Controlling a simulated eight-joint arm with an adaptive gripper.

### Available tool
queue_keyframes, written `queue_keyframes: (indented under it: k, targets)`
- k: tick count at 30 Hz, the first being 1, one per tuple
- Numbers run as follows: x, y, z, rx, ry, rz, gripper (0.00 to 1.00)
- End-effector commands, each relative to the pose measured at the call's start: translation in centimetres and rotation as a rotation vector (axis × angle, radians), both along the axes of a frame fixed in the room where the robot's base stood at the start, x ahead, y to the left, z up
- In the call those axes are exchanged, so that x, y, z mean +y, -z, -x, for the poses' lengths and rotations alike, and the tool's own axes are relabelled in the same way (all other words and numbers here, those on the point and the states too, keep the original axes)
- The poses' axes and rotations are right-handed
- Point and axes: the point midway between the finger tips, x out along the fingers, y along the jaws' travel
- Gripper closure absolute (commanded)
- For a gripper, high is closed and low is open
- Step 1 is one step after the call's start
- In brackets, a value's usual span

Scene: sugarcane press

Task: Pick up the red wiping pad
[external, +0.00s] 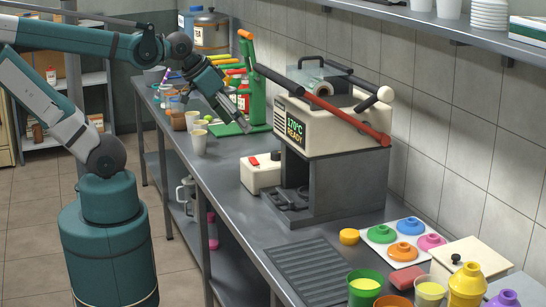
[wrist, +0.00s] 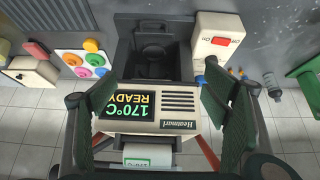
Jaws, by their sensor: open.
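The red wiping pad (external: 406,278) is a small, soft-red block lying flat on the metal counter at the lower right of the external view. It lies in front of the white tray of coloured lids. My gripper (external: 236,117) is far from it, above the counter to the left of the press. In the wrist view my gripper (wrist: 158,88) is open, with its two green fingers wide apart and nothing between them. That view shows the press between and beyond the fingers.
The press (external: 335,140), with its display and red-sleeved bar, stands between my gripper and the pad. A white switch box (external: 262,172) is beside it. Cups, including a green one (external: 365,288), and a yellow container (external: 467,284) crowd the pad's front and right. A ribbed drain (external: 310,274) lies left.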

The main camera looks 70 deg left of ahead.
Motion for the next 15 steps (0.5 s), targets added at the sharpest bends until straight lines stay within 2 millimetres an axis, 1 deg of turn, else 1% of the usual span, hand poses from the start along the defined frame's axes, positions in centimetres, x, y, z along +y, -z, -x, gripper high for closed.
queue_keyframes:
  k: [5, 8, 14, 15]
  targets:
    - [-2.1, -0.3, -1.6, 0.012, -0.021, 0.047, 0.25]
    - [-3.8, -0.6, -2.8, 0.023, -0.040, 0.085, 0.25]
    - [-8.1, -0.9, -5.3, 0.055, -0.088, 0.169, 0.25]
    - [-9.0, -0.9, -5.9, 0.062, -0.098, 0.186, 0.25]
